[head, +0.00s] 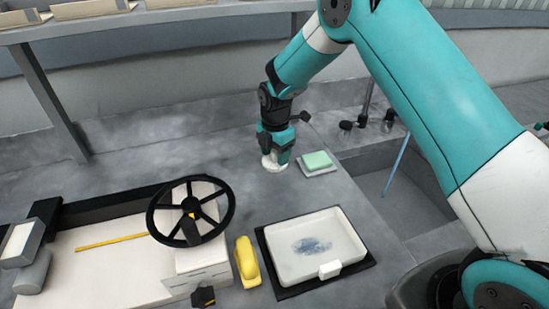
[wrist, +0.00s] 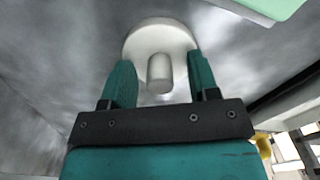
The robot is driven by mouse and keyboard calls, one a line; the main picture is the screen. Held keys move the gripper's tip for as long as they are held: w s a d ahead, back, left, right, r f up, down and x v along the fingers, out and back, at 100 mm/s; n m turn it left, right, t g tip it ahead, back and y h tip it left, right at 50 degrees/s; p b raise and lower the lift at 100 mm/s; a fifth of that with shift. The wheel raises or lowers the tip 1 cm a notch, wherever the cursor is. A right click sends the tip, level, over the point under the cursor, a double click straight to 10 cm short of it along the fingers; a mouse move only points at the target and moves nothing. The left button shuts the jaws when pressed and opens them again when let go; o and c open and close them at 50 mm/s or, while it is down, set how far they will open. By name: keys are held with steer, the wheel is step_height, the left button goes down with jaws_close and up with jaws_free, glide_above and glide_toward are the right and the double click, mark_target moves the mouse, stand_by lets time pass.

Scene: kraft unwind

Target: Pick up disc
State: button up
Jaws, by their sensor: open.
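A white disc (head: 273,163) with an upright peg lies on the grey counter, left of a green sponge. In the wrist view the disc (wrist: 158,36) is round, and its short peg (wrist: 160,72) stands between my two fingers. My gripper (head: 275,152) is over the disc, pointing down. In the wrist view my gripper (wrist: 162,75) is open, one teal finger on each side of the peg, with gaps beside it. In the head view the gripper hides much of the disc.
The green sponge (head: 317,160) lies on a small pale tray close to the right of my gripper. A sink (head: 400,190) is further right. A white tray (head: 345,225), a yellow object (head: 246,262) and a black handwheel (head: 191,211) are nearer. Counter left of my gripper is clear.

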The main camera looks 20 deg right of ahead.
jaws_close()
